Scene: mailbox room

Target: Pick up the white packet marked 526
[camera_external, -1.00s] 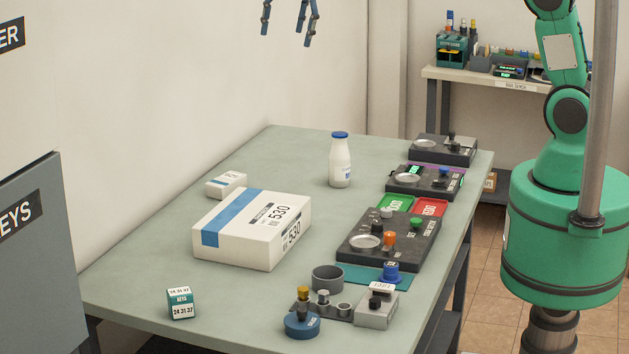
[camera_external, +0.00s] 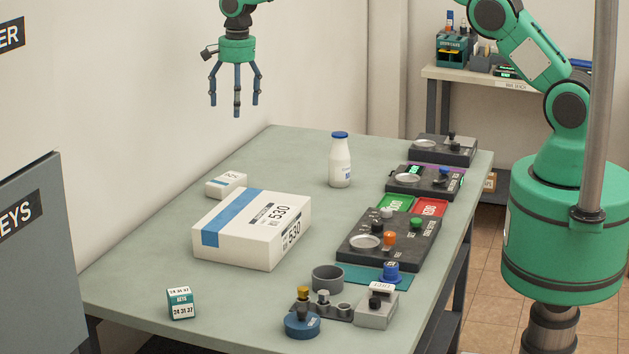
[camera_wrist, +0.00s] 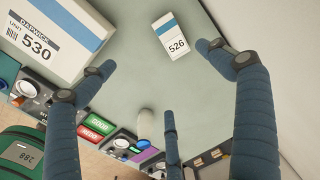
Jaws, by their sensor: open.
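The white packet marked 526 (camera_wrist: 171,37) lies on the table, a small white box with a blue band, and its number reads clearly in the wrist view. In the external view the same packet (camera_external: 226,185) lies behind the big 530 box, near the wall side. My gripper (camera_external: 235,107) hangs well above the table over the packet's area, fingers pointing down. Its three blue fingers are spread open with nothing between them. In the wrist view the packet shows at the top, between and beyond two of the fingertips.
The large white 530 box (camera_external: 250,230) is close beside the packet. A white bottle (camera_external: 340,163) with a blue cap stands farther right. Black device panels (camera_external: 388,238) line the right edge. The wall is close on the left.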

